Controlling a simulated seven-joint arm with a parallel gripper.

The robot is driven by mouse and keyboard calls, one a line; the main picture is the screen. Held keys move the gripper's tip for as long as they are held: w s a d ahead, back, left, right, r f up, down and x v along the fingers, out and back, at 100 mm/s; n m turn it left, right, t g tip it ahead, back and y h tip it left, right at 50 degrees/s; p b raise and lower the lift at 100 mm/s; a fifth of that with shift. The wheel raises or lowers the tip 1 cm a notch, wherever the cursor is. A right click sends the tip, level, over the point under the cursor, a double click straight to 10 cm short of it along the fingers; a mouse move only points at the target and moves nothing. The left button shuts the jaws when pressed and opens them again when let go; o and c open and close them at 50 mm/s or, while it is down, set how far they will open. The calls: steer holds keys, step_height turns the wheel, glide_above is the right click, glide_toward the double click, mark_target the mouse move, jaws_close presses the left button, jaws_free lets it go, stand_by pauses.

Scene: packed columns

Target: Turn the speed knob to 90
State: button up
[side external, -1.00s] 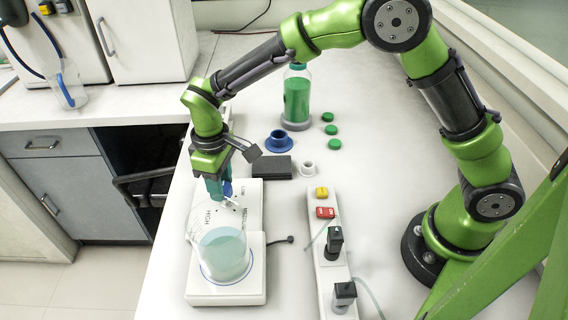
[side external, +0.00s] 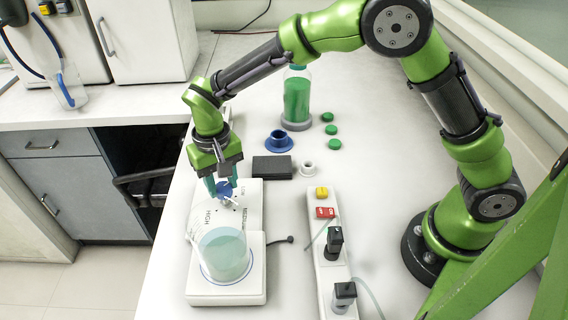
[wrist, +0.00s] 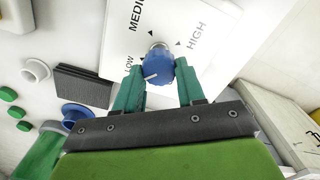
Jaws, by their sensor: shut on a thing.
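The blue speed knob (wrist: 158,69) sits on the white stirrer's panel, marked LOW, MEDIUM and HIGH, with a pale pointer line on its face. In the wrist view the pointer line is on the side toward LOW. My gripper (wrist: 157,82) has its two teal fingers on either side of the knob, shut on it. In the side view my gripper (side external: 220,191) is over the stirrer's panel, and the knob (side external: 224,188) shows partly between the fingers. A glass beaker (side external: 224,254) of pale green liquid stands on the stirrer (side external: 254,290).
A white power strip (side external: 322,254) with a red switch and black plugs lies right of the stirrer. A black block (side external: 272,167), a blue ring-shaped piece (side external: 278,142), a white cup (side external: 307,169), green caps (side external: 334,144) and a green bottle (side external: 297,99) stand behind.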

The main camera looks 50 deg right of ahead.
mark_target(225, 185)
steer(key=shift+r, duration=0.1)
stand_by(0.4)
steer(key=o, duration=1.1)
steer(key=shift+c, duration=0.2)
step_height(225, 185, up, 17)
steer(key=shift+w, duration=0.1)
steer(key=s+d+r+m+t+y, duration=0.1)
steer(key=s+d+t, duration=0.6)
steer(key=s+d, duration=1.1)
steer(key=shift+s+d+y, duration=0.15)
steer(key=shift+s+y, duration=0.15)
steer(key=shift+y, duration=0.2)
